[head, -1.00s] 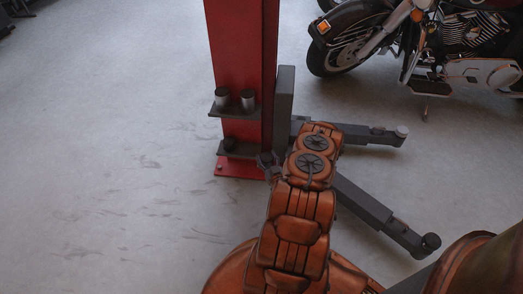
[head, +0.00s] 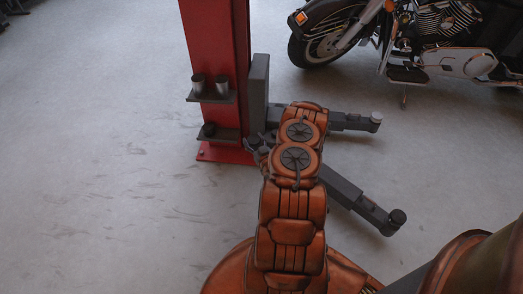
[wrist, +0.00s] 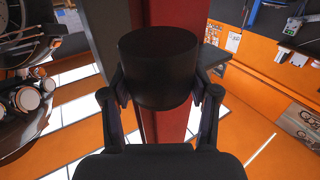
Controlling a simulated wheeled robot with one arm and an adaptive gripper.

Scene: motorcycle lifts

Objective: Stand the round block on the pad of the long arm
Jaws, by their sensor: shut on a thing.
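My gripper (wrist: 160,98) is shut on a dark round block (wrist: 158,70), with one finger on each side of it in the wrist view. In the head view my arm hides the held block, and the gripper is mostly hidden beside the red post. Two grey lift arms reach right from the post's foot. The nearer arm (head: 349,194), which looks the longer, ends in a dark round pad (head: 397,216). No block is visible on either pad.
The red post (head: 216,60) bears an upper shelf (head: 211,97) with two round blocks and a lower shelf (head: 226,140) with a dark round piece. A motorcycle (head: 400,45) stands behind right. The floor left of the post is clear.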

